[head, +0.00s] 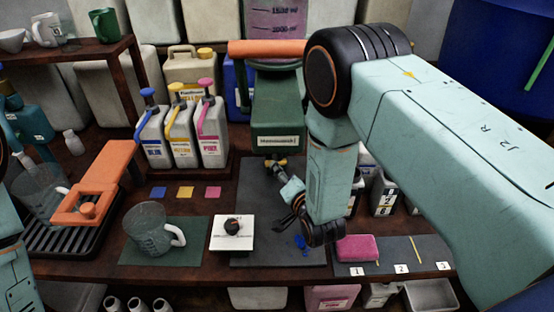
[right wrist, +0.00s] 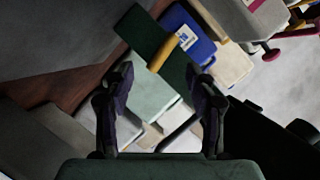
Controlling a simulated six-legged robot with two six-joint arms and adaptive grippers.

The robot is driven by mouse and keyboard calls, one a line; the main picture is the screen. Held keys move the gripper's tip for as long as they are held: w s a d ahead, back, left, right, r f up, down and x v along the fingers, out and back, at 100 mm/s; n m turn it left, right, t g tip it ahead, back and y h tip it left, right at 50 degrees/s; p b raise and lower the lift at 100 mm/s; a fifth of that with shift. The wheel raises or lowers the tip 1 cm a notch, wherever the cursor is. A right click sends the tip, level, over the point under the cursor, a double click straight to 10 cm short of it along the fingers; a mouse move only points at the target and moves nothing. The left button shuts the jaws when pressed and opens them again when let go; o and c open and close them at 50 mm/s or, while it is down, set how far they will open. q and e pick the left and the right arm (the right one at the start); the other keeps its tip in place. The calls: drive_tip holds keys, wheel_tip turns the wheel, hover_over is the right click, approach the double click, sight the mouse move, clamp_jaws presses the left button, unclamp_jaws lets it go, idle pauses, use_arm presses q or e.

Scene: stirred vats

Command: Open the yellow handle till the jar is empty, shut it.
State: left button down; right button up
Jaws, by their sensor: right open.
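My left gripper is out of view.
A glass jug (head: 148,238) stands on a green mat, with a white block with a black knob (head: 232,228) beside it. Blue, yellow and pink jugs (head: 182,135) stand left of the stand. A pink sponge (head: 357,248) lies at right. An orange-topped device (head: 98,185) is at left.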

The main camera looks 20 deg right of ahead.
drive_tip(key=b+x, duration=0.1)
drive_tip(key=x, duration=0.5)
drive_tip(key=shift+w+f, duration=0.1)
drive_tip(key=shift+w, duration=0.25)
drive_tip(key=shift+d+r, duration=0.15)
drive_tip(key=shift+r, duration=0.15)
drive_tip(key=shift+w+f, duration=0.1)
drive_tip(key=shift+f, duration=0.05)
drive_tip(key=shift+w+f, duration=0.15)
drive_tip(key=shift+c, duration=1.3)
drive_tip(key=shift+s+r, duration=0.25)
drive_tip(key=shift+s, duration=0.05)
drive_tip(key=c, duration=0.5)
drive_tip(key=shift+w+f, duration=0.1)
drive_tip(key=shift+f, duration=0.05)
clamp_jaws()
